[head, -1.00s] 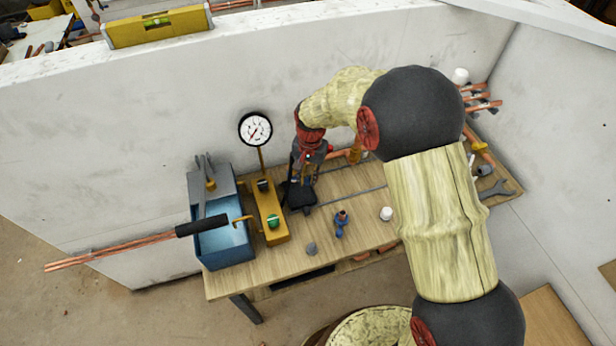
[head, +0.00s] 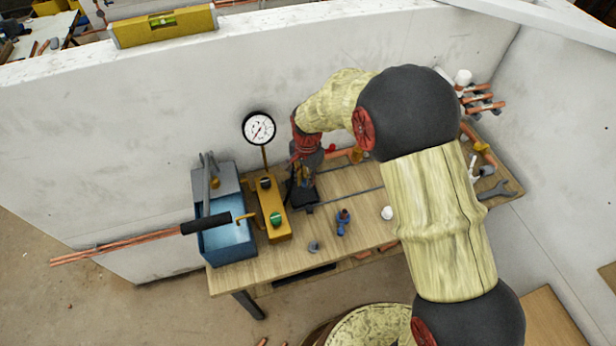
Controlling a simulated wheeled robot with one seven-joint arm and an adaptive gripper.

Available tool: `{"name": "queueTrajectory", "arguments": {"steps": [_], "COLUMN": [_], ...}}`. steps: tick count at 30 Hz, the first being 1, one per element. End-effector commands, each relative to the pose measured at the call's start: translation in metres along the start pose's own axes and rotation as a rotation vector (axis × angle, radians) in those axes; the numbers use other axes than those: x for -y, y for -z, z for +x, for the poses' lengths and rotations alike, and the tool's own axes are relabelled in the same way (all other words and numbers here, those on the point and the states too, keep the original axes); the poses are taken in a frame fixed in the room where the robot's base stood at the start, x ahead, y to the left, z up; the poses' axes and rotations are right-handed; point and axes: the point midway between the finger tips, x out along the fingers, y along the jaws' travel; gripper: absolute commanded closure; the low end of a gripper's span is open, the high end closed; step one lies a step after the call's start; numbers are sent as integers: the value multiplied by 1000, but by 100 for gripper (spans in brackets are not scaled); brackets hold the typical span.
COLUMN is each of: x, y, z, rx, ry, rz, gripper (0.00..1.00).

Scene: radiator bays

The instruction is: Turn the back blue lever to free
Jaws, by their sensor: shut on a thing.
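My gripper (head: 303,196) points down at the back of the wooden bench, right of the yellow pump block, and is shut. The back blue lever itself does not show; the jaws and wrist cover the spot where they close, so its angle cannot be told. A brass-coloured bit shows between the dark fingers. A front valve with a blue handle (head: 343,224) stands upright on the bench, nearer the camera and apart from my gripper.
A yellow block (head: 272,212) with a green knob and a round gauge (head: 259,128) stands left of my gripper. Beside it is a blue tank (head: 228,242) with a black-gripped handle. A white cap (head: 387,213) and wrench (head: 494,190) lie right. The wall rises close behind.

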Motion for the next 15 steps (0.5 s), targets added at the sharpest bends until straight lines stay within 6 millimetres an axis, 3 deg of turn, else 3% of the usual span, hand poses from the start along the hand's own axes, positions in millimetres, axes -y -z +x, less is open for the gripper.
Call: {"name": "queueTrajectory", "arguments": {"steps": [15], "x": [10], "y": [-14], "z": [-2], "rx": [-11], "ry": [6], "rz": [256], "gripper": [100]}}
